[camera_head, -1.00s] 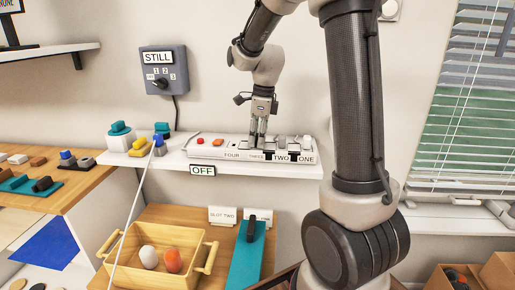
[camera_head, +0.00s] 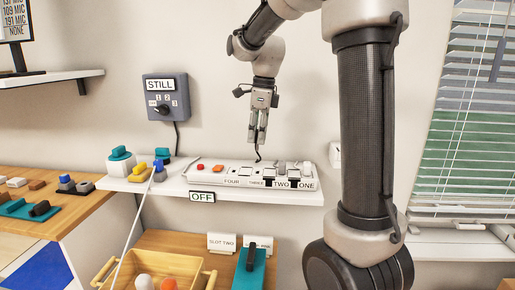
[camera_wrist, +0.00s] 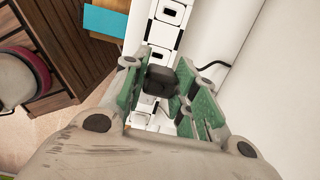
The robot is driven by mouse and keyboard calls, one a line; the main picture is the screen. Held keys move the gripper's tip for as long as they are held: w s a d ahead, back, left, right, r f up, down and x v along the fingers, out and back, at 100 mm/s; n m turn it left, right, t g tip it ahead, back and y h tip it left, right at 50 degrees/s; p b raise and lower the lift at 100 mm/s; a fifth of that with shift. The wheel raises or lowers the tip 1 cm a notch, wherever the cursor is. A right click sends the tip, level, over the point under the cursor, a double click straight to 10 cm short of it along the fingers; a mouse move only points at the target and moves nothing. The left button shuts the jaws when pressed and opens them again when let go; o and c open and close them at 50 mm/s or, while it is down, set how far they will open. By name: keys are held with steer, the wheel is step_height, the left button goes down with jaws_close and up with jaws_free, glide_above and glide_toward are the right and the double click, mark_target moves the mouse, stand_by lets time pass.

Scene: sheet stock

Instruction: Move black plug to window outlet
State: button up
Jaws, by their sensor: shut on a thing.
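My gripper (camera_head: 258,138) is above the white power strip (camera_head: 226,179), pointing down and clear of it. In the wrist view its green finger pads (camera_wrist: 158,95) are shut on the black plug (camera_wrist: 158,82). In the head view the plug is mostly hidden by the fingers, and a short dark cord (camera_head: 259,156) hangs below them. A white outlet box (camera_head: 335,155) shows on the wall right of the strip, partly behind my arm. The window (camera_head: 470,120) is further right.
The strip lies on a white shelf (camera_head: 165,188) with labels and several other plugs. A grey switch box (camera_head: 166,97) marked STILL hangs on the wall. A wooden basket (camera_head: 185,262) and teal board (camera_head: 250,270) are below. The wall above the strip is free.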

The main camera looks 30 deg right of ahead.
mark_target(257, 130)
steer(key=shift+r, duration=2)
